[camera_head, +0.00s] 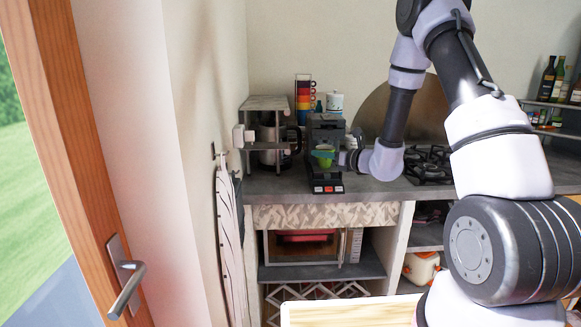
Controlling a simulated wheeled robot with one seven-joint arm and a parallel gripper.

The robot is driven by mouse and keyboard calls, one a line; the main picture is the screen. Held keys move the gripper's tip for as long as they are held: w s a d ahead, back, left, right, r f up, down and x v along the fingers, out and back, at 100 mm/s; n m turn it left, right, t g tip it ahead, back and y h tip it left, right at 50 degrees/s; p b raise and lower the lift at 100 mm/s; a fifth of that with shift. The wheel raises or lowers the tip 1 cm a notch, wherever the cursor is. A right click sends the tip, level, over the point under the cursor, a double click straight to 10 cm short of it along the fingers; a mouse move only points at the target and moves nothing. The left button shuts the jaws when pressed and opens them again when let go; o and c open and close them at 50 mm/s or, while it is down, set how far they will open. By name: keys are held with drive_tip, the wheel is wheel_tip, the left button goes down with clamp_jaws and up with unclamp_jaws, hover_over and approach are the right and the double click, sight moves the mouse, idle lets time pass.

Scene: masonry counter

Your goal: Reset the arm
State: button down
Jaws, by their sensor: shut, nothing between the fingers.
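My arm reaches from the right side of the view over the counter, bent, with its wrist low in front of the back wall. My gripper (343,158) is at the end of the arm, pointing left at the front of a black coffee machine (326,128). It is shut with nothing held. A green cup (325,158) stands in the coffee machine, just left of the fingertips. The fingers are small here, and I cannot tell whether they touch the cup.
A grey shelf unit (277,103) with a kettle stands left of the coffee machine. Stacked coloured cups (305,98) and a white jar (335,102) are behind. A gas hob (428,165) lies right of my wrist. A wooden surface (350,313) is in front, and a door (75,150) at left.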

drive_tip(key=s+a+r+n+g, duration=0.2)
drive_tip(key=s+r+n+g, duration=0.3)
drive_tip(key=s+r+n, duration=0.4)
drive_tip(key=s+a+r+n+g, duration=0.2)
drive_tip(key=s+r+n+g, duration=0.2)
drive_tip(key=s+r+n, duration=0.55)
drive_tip(key=s+d+r+n+t+h, duration=0.2)
drive_tip(key=s+d+n+h, duration=0.1)
drive_tip(key=s+d, duration=0.4)
drive_tip(key=s+d+r+n+t+h, duration=0.1)
drive_tip(key=s+d+n+t+h, duration=0.1)
drive_tip(key=s+d+n+h, duration=0.2)
drive_tip(key=s+d+h, duration=0.2)
drive_tip(key=s+d, duration=0.2)
drive_tip(key=s, duration=0.1)
drive_tip(key=shift+d+r+h, duration=0.25)
drive_tip(key=shift+r+h, duration=0.05)
drive_tip(key=shift+r, duration=0.1)
